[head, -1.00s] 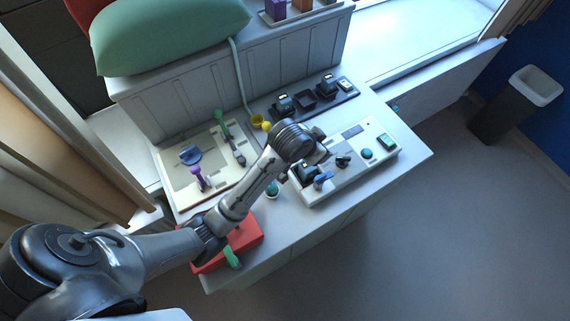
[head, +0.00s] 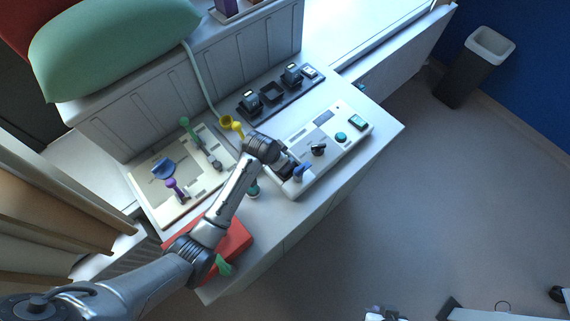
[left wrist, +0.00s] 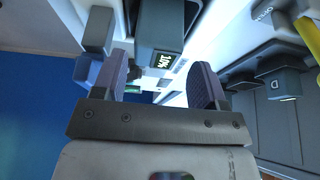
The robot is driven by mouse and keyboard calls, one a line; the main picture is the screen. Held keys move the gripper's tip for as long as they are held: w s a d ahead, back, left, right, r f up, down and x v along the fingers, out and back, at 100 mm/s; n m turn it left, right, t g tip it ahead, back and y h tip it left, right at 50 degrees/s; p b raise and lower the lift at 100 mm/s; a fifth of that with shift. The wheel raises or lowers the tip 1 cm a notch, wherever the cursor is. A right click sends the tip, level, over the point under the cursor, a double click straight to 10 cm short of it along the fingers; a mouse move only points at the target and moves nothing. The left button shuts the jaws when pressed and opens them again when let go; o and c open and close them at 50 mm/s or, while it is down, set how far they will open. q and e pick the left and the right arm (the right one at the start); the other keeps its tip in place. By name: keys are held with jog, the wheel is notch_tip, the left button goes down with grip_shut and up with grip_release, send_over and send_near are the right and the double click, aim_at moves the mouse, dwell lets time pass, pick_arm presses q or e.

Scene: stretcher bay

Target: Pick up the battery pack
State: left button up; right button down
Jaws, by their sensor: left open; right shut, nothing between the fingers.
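A dark battery pack (left wrist: 165,25) with a lit "10%" display shows in the left wrist view, ahead of and between my left fingertips. My left gripper (left wrist: 160,85) is open and nothing is clamped in it. In the head view its wrist hangs over the near left end of the white device (head: 342,117), and the wrist partly hides the fingers and the dark pack there. Two more dark packs (head: 250,98) (head: 292,74) stand in the black rack (head: 271,103) behind. My right gripper (head: 385,313) is at the bottom edge, shut and partly cut off.
A cream tray (head: 150,207) with coloured handles lies left. A red box (head: 236,240) is under my left arm. Floor at right is mostly clear.

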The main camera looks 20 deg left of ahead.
pick_arm(q)
jog(key=shift+x, duration=2.95)
jog(key=shift+d, duration=0.15)
jog(key=shift+c, duration=0.2)
jog(key=shift+r, duration=0.1)
jog(key=c, duration=0.9)
